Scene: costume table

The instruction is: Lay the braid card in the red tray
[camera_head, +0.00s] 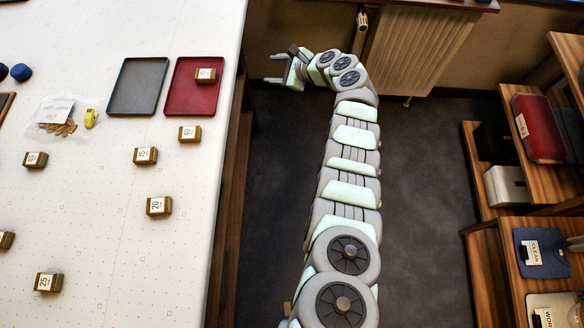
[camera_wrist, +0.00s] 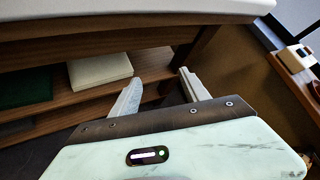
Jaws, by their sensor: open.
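The red tray (camera_head: 190,98) lies on the white table near its right edge. A small brown block with a white label (camera_head: 205,75) sits in it. Several similar labelled blocks stand on the table, one just below the tray (camera_head: 189,134) and others further left, such as a block marked 20 (camera_head: 159,206). I cannot tell any of them as the braid card; no thing in view is clearly it. My gripper (camera_head: 273,69) is open and empty, off the table's right side. In the wrist view its parted fingers (camera_wrist: 160,80) have nothing between them.
A grey tray (camera_head: 138,86) lies left of the red one. A clear bag (camera_head: 60,113) and a small yellow thing (camera_head: 90,118) lie further left. A radiator (camera_head: 418,50) stands behind my arm; shelves with a red case (camera_head: 538,127) are at right. A white box (camera_wrist: 100,70) shows on a low shelf.

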